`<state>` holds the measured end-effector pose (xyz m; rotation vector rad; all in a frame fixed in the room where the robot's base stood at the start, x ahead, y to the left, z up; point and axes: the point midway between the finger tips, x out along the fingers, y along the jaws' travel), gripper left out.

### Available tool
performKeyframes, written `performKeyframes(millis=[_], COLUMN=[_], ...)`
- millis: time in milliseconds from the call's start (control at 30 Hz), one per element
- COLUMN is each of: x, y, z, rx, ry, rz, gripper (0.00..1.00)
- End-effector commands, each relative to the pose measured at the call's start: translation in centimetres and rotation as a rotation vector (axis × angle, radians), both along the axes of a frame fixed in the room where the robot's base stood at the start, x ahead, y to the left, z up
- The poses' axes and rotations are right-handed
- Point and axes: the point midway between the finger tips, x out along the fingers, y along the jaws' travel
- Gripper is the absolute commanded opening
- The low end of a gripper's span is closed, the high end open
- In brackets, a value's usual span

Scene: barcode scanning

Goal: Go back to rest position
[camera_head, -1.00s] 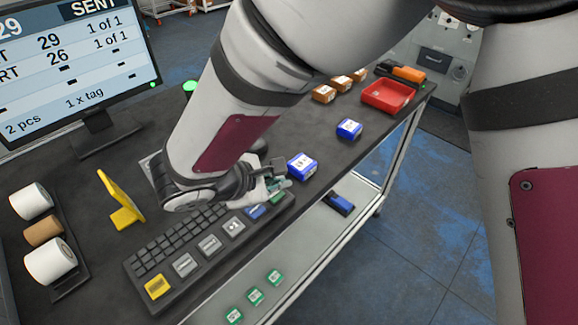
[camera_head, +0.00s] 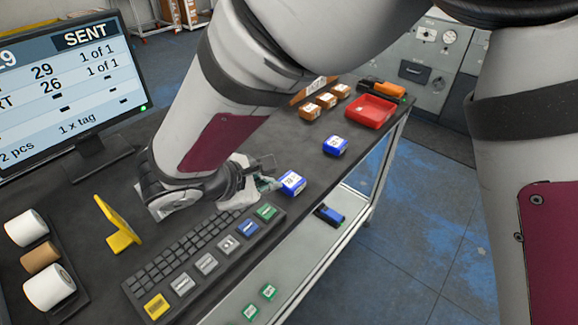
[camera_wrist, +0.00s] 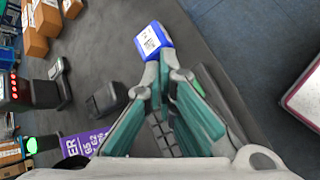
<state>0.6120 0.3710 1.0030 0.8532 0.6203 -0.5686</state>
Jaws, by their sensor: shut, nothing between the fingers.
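My gripper (camera_wrist: 165,78) is shut and empty in the wrist view, its two teal-padded fingers together above the dark table. In the head view my gripper (camera_head: 266,182) is partly hidden behind my own arm, over the table just beyond the keyboard (camera_head: 190,262). A blue box with a white label (camera_head: 291,183) sits just right of the fingertips in the head view. It also shows past the fingertips in the wrist view (camera_wrist: 153,41). From these views I cannot tell the exact gap between fingers and box.
A monitor (camera_head: 75,75) showing "SENT" and a yellow stand (camera_head: 118,230) are at the left, near label rolls (camera_head: 48,286). Another blue box (camera_head: 335,145), a red tray (camera_head: 371,111) and small orange-brown boxes (camera_head: 326,100) lie farther back. A lower shelf (camera_head: 290,270) holds green-labelled tags.

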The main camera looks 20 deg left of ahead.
Motion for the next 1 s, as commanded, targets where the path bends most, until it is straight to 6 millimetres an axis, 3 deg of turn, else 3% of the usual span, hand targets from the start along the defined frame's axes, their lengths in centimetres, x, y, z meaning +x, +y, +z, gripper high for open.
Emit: performKeyframes(millis=[433, 567, 667, 800, 1000], x=[0.0, 0.6, 1.8, 2.9, 1.4], y=[0.0, -1.3, -4.7, -12.3, -22.9], z=[0.0, 0.9, 2.8, 6.4, 10.5], rx=[0.000, 0.007, 0.027, 0.089, 0.232], ry=[0.000, -0.004, -0.010, -0.013, -0.007], rz=[0.000, -0.040, -0.142, -0.376, -0.736], gripper=[0.00, 0.00, 0.00, 0.00, 0.00])
